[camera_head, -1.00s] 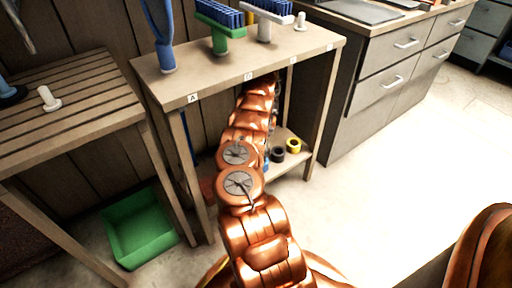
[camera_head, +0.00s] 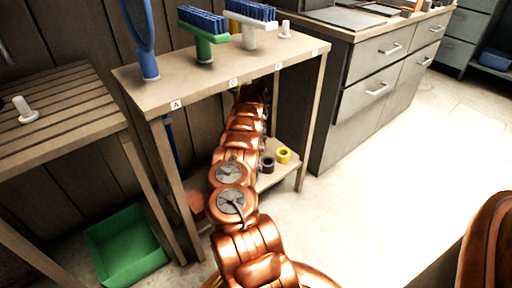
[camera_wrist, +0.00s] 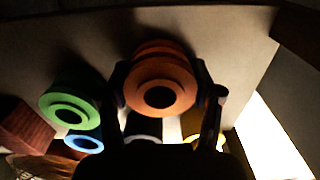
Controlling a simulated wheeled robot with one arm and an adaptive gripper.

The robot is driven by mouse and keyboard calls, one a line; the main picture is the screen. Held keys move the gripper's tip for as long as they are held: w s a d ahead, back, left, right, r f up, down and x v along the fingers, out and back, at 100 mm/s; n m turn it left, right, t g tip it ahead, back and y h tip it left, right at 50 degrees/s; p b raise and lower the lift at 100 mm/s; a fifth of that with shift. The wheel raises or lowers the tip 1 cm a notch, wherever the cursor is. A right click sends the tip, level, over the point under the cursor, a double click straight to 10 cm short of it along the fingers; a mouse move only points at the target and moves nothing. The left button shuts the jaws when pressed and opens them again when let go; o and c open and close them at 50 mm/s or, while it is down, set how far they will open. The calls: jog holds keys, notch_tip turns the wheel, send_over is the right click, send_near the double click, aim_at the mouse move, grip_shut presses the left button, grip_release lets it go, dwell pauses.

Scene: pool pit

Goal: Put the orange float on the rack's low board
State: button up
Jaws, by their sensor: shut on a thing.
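My gripper (camera_wrist: 162,98) is shut on the orange float (camera_wrist: 160,92), a round piece with a dark central hole, held between the two fingers in the wrist view. The rack's low board (camera_head: 284,174) shows below the top board in the head view. My arm reaches in between the two boards, and the gripper and float are hidden there. In the wrist view a pale board surface (camera_wrist: 60,45) lies behind the float. I cannot tell whether the float touches it.
A green ring piece (camera_wrist: 68,106) and a blue ring (camera_wrist: 84,143) are left of the gripper. A yellow roll (camera_head: 283,155) and a black roll (camera_head: 267,164) stand on the low board's right. Brushes stand on the top board (camera_head: 150,92). A green bin (camera_head: 125,245) is on the floor.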

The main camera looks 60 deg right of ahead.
jog(key=shift+f, duration=0.1)
jog(key=o, duration=1.3)
jog(key=shift+c, duration=0.2)
notch_tip(320, 180, up, 8)
jog(key=p, duration=0.3)
jog(key=shift+f, duration=0.1)
